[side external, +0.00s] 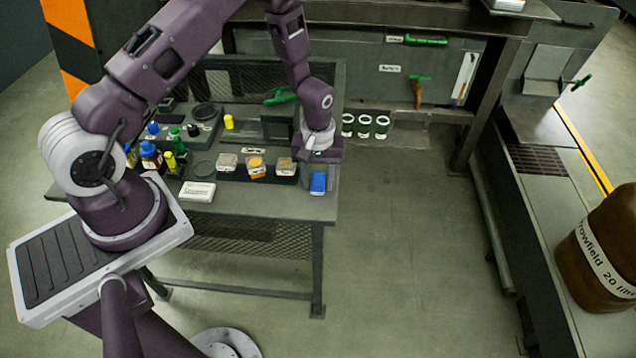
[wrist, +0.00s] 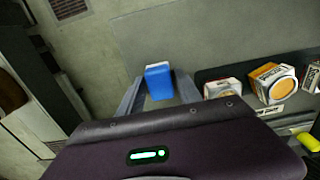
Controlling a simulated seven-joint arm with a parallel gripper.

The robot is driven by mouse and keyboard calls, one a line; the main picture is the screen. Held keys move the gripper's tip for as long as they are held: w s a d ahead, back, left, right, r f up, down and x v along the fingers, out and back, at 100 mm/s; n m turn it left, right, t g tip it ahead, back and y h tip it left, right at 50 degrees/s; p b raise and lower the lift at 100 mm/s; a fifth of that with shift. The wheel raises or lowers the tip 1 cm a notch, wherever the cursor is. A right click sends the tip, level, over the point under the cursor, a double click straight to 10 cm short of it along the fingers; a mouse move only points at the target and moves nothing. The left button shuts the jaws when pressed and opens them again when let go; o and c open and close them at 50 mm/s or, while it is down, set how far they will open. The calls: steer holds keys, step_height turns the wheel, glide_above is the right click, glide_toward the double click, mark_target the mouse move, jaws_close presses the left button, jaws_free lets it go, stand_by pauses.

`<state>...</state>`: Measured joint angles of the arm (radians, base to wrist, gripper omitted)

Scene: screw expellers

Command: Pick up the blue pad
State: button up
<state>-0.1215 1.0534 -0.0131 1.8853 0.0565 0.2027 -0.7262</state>
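The blue pad (side external: 318,183) is a small bright blue block near the front right corner of the grey workbench. It also shows in the wrist view (wrist: 158,84), at the centre, beyond my gripper's purple body. My gripper (wrist: 159,76) is open, with one grey finger on each side of the pad as seen from the wrist. In the side view my gripper (side external: 317,172) hangs just above and behind the pad. Whether the fingers touch the pad or are level with it, I cannot tell.
Small labelled containers (side external: 256,167) stand in a dark tray left of the pad, close to my gripper. A white box (side external: 198,191), several bottles (side external: 151,156) and a yellow item (side external: 229,122) are farther left. The bench's right edge is close to the pad, with open floor beyond.

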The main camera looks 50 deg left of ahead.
mark_target(318, 179)
jaws_close()
step_height(318, 179, up, 10)
steer(key=shift+r, duration=0.1)
